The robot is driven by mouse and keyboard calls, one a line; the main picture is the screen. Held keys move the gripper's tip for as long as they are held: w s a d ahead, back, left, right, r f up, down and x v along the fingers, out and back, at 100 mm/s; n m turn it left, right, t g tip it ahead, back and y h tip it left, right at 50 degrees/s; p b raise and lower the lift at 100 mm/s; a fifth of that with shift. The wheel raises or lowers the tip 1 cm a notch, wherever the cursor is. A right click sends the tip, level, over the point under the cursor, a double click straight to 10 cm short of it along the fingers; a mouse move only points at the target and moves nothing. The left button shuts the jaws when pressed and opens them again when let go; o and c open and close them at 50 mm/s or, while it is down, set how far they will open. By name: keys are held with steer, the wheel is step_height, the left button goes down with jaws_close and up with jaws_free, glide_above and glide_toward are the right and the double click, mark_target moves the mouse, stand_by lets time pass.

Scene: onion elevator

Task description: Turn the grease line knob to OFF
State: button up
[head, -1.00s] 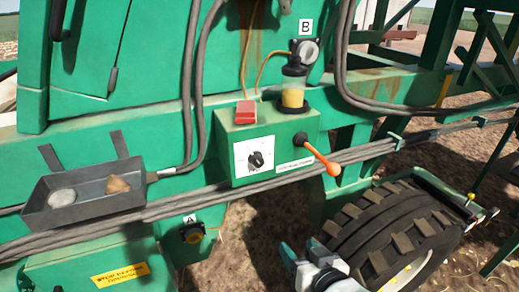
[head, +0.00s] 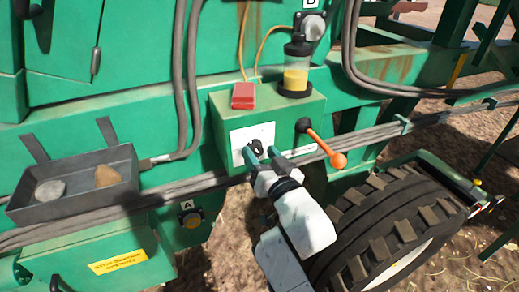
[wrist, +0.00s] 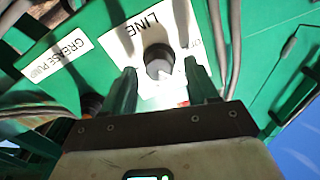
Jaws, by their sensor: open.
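The dark round grease line knob (head: 256,143) sits on a white plate (head: 238,139) on the front of a green box. It also shows in the wrist view (wrist: 159,58), below the word LINE. Which way the knob points is too small and shaded to tell. My gripper (head: 262,154) is open, its green fingers close in front of the plate. In the wrist view my gripper (wrist: 160,72) has one fingertip on each side of the knob; I cannot tell whether they touch it. The fingers partly cover the plate.
An orange-tipped lever (head: 338,160) sticks out just right of my gripper. A red block (head: 243,95) and an amber jar (head: 296,80) stand on the box. A grey tray (head: 70,207) with stones hangs left. Cables run below; a large tyre (head: 385,225) is lower right.

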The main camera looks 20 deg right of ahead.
steer(key=shift+w, duration=0.7)
steer(key=shift+c, duration=0.2)
steer(key=c, duration=1)
steer(key=shift+n, duration=0.3)
steer(key=n+p, duration=0.1)
steer(key=n, duration=0.4)
steer(key=shift+a+r+n+p, duration=0.1)
steer(key=shift+n+p, duration=0.2)
steer(key=shift+p, duration=0.1)
steer(key=n+p, duration=0.2)
steer(key=n, duration=0.3)
steer(key=shift+a+n, duration=0.1)
steer(key=shift+n, duration=0.2)
